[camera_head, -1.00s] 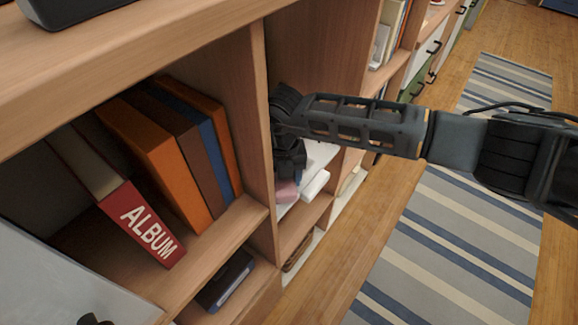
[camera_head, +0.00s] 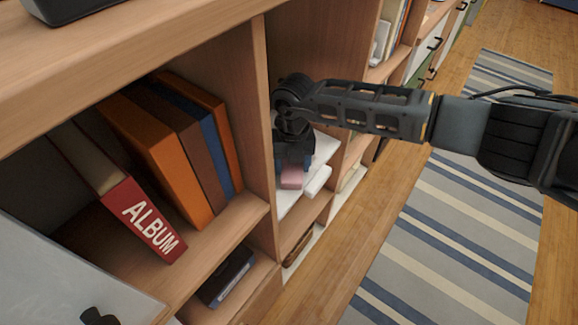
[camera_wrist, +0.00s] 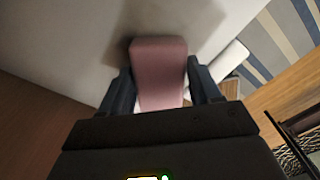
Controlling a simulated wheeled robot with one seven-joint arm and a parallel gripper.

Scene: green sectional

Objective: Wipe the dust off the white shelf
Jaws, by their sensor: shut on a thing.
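My gripper (camera_wrist: 160,92) is shut on a pink block-like thing (camera_wrist: 159,62), with one dark finger on each side of it. In the head view the pink thing (camera_head: 292,177) shows just below my gripper (camera_head: 293,160), inside a shelf compartment. The white shelf (camera_head: 318,153) lies under and behind it, partly hidden by my gripper. In the wrist view the white shelf surface (camera_wrist: 70,45) fills the upper left, with a shadow close around the pink thing. I cannot tell whether the pink thing touches the surface. No dust can be made out.
A white rounded thing (camera_head: 318,181) lies at the shelf's front edge, right of the pink thing. A wooden upright (camera_head: 262,130) stands close on the left, beside leaning books (camera_head: 160,155) and a red album (camera_head: 140,220). A striped rug (camera_head: 440,250) covers the floor at right.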

